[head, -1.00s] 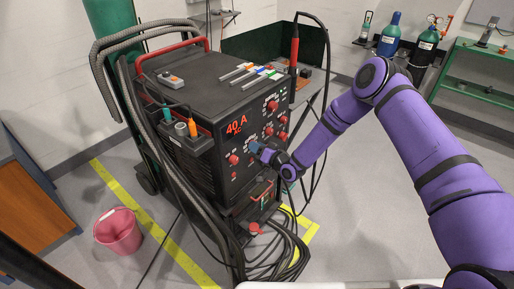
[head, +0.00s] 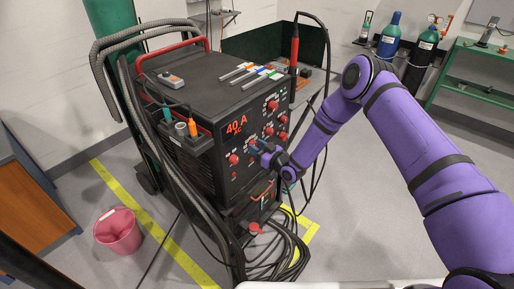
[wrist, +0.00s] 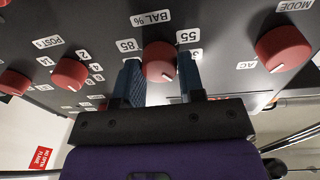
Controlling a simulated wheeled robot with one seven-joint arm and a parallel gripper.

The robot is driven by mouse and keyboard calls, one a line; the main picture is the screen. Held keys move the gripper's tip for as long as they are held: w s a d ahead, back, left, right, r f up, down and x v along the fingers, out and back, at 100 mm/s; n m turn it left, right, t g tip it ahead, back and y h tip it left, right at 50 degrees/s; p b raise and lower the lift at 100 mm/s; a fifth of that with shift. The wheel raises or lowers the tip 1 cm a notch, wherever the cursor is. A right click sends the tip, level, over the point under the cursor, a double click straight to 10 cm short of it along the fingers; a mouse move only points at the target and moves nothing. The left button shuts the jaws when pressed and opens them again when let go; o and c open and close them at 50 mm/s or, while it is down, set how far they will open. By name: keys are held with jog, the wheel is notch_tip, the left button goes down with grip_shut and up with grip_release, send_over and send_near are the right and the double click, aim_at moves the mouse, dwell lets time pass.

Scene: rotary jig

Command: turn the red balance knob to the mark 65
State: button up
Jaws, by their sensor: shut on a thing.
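The red balance knob (wrist: 159,62) sits under an upside-down "BAL %" label (wrist: 150,18) in the wrist view. The labels 85 (wrist: 126,45) and 55 (wrist: 189,36) stand on either side of it; another label at the lower right is partly hidden. The knob's pale pointer line points down and slightly right in the picture. My gripper (wrist: 160,72) has one blue finger on each side of the knob and is shut on it. In the head view my gripper (head: 259,147) is at the front panel of the black welding machine (head: 222,142), covering the knob.
A red MODE knob (wrist: 283,48) is to the right and a red POSTS knob (wrist: 70,73) to the left in the wrist view. Cables (head: 282,245) lie on the floor below the panel. A pink bucket (head: 118,232) stands at the left.

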jog(key=shift+n, duration=0.4)
jog(key=o, duration=0.9)
jog(key=shift+d, duration=0.1)
jog(key=v, duration=1)
jog(key=shift+s+d+f, duration=0.1)
jog(key=shift+s+d, duration=0.2)
